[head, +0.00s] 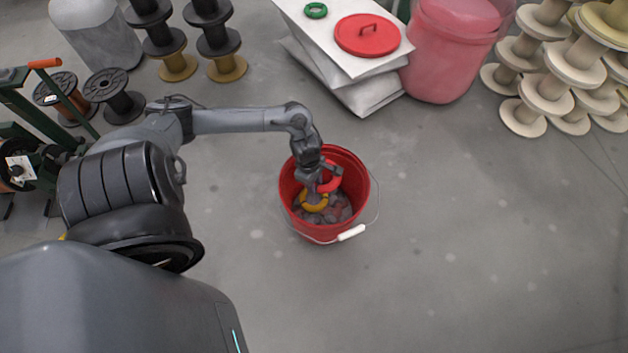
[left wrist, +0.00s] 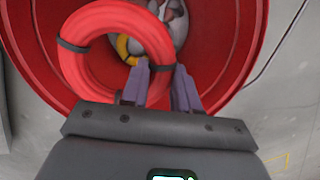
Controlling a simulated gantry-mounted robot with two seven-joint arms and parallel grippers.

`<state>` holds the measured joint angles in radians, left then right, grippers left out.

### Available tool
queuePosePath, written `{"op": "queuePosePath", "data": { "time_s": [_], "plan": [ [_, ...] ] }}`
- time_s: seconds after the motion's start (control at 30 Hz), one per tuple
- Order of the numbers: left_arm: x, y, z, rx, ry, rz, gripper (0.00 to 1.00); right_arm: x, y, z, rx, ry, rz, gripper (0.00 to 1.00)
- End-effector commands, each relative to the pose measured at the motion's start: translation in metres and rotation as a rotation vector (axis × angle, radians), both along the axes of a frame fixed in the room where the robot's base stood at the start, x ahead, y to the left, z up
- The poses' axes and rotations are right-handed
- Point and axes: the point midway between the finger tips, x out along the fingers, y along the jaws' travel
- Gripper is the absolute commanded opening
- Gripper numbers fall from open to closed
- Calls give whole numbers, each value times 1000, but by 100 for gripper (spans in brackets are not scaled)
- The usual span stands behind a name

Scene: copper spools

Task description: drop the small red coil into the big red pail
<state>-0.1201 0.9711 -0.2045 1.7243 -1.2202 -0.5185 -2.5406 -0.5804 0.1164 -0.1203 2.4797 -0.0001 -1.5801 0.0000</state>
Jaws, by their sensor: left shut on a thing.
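The big red pail (head: 291,183) stands on the grey floor with its wire handle and white grip hanging at the front right. My left gripper (head: 321,182) reaches down into the pail's mouth and is shut on the small red coil (head: 333,176). In the left wrist view the red coil (left wrist: 85,72) is a ring with dark bands, held at its lower right between the fingers (left wrist: 160,88), inside the outline of the pail (left wrist: 225,45). A yellow coil (head: 313,206) lies on grey lumps at the pail's bottom. My right gripper is not in view.
A white surface (head: 345,65) at the back holds a red lid (head: 367,34) and a green coil (head: 316,10). A pink barrel (head: 449,50) and pale spools (head: 545,85) stand at the back right. Dark spools (head: 113,97) stand at left. Floor right of the pail is clear.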

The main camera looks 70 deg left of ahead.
Motion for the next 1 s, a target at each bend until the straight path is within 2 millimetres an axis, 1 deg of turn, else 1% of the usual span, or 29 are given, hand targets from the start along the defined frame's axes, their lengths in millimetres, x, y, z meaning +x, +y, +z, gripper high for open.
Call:
{"op": "queuePosePath", "data": {
  "time_s": [0.07, 0.1, 0.27, 0.3, 0.53, 0.67, 0.77, 1.0],
  "plan": [
    [0, 0, 1, 0, -1, 0, 0, 0, 1, 0, 2, 0, -1, 43],
    [0, 0, 1, 1, -1, 0, 33, 0, 1, 0, 2, 0, -1, 43],
    [0, 0, 1, 1, -1, 0, 57, 0, 1, 0, 2, 0, -1, 43],
    [0, 0, 1, 1, -1, 0, 59, 0, 1, 0, 2, 0, -1, 43],
    [0, 0, 0, 0, 1, 0, 59, 0, 0, 0, -1, 0, 1, 43],
    [-1, 1, 6, 1, 1, 0, 59, 0, -1, 4, -5, 0, 4, 43],
    [-1, 2, 16, 2, 0, -1, 59, 0, -2, 11, -8, 0, 6, 43],
    [-4, 7, 58, 2, 0, -2, 59, 0, -2, 35, -9, 0, 5, 43]
  ]
}}
